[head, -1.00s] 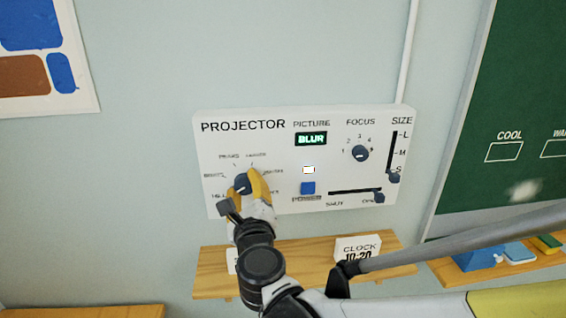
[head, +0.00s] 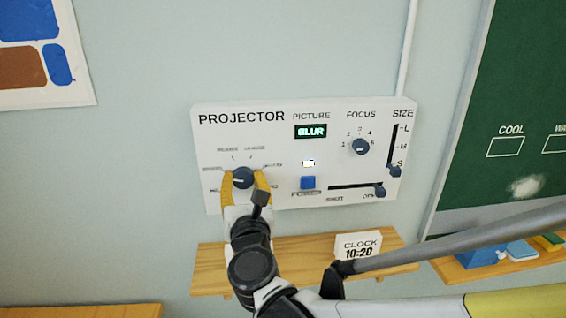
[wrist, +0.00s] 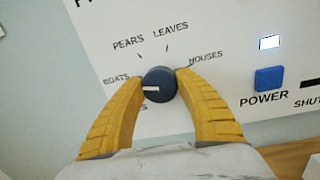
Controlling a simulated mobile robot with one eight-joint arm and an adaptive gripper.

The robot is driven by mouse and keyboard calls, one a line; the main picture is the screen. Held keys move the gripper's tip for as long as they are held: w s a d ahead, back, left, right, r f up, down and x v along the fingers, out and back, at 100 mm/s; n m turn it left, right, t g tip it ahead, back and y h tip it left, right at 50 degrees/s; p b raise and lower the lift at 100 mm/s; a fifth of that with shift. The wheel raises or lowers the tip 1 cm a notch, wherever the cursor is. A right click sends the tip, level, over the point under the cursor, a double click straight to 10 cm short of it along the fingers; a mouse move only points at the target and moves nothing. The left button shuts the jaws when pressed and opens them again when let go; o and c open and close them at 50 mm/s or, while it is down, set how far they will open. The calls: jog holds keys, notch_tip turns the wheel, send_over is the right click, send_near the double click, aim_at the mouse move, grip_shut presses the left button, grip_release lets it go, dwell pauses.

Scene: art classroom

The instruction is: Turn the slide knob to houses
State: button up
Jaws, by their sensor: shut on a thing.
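The slide knob (wrist: 160,78) is a round dark-blue dial with a white pointer mark, low on the left of the white projector panel (head: 300,192). In the wrist view its mark points left and slightly down, a little below the BOATS label (wrist: 116,78). The HOUSES label (wrist: 206,59) is to the upper right of the knob. My gripper (head: 244,178) is shut on the knob, one yellow finger on each side. The fingers and palm hide the labels below the knob in part.
The panel also carries a blue power button (head: 307,183), a focus knob (head: 361,147), a size slider (head: 394,171) and a shut/open slider (head: 380,191). The picture display (head: 311,131) reads BLUR.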

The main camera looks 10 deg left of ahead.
jog(key=m, duration=0.5)
jog(key=shift+t+b, duration=0.3)
jog(key=shift+b, duration=0.05)
jog(key=m, duration=0.4)
jog(key=shift+h, duration=0.4)
jog(key=m, duration=0.4)
jog(key=shift+h, duration=0.3)
jog(key=m, duration=0.4)
jog(key=shift+h, duration=0.4)
jog(key=m, duration=0.4)
jog(key=shift+f, duration=0.1)
jog(key=m, duration=0.3)
jog(key=shift+m+h, duration=0.3)
jog(key=shift+m, duration=0.1)
jog(key=m+p, duration=0.1)
jog(key=m, duration=0.2)
jog(key=shift+m+g, duration=0.3)
jog(key=shift+g, duration=0.1)
jog(key=shift+m, duration=1.8)
jog(key=shift+a, duration=0.1)
